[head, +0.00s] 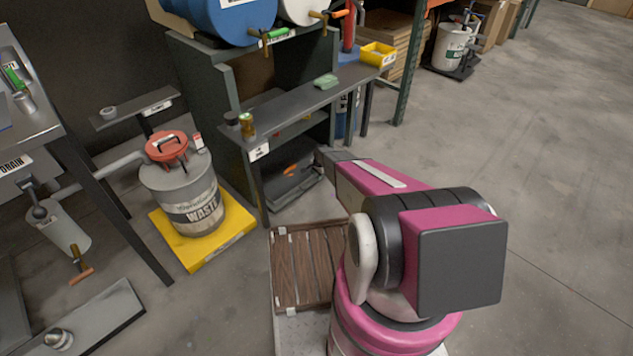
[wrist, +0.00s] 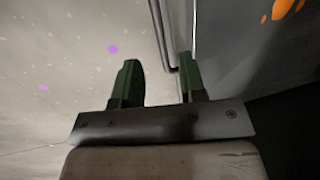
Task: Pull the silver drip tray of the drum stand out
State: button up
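The grey drip tray (head: 296,188) lies low under the bench of the drum stand, with an orange patch on it. In the wrist view the tray (wrist: 245,70) fills the upper right, with orange spots at its top. A thin dark bar handle (wrist: 160,35) runs along its left edge and bends back to it near my fingers. My gripper (wrist: 158,82) is open, with two green fingers apart. The handle's bent end shows in line with the gap, close to the right finger; contact cannot be told. In the head view my fingers cannot be made out.
The bench (head: 310,96) stands over the tray, with small items on top. A waste drum (head: 183,195) stands on a yellow base (head: 240,237) to the left. A wooden pallet (head: 305,262) lies beside my arm. Open floor (head: 530,130) lies to the right.

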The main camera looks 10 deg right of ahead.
jog(key=f, duration=0.4)
jog(key=w+a+f, duration=0.1)
jog(key=f, duration=0.1)
jog(key=shift+f, duration=0.1)
jog(key=shift+s+d, duration=0.1)
grip_shut()
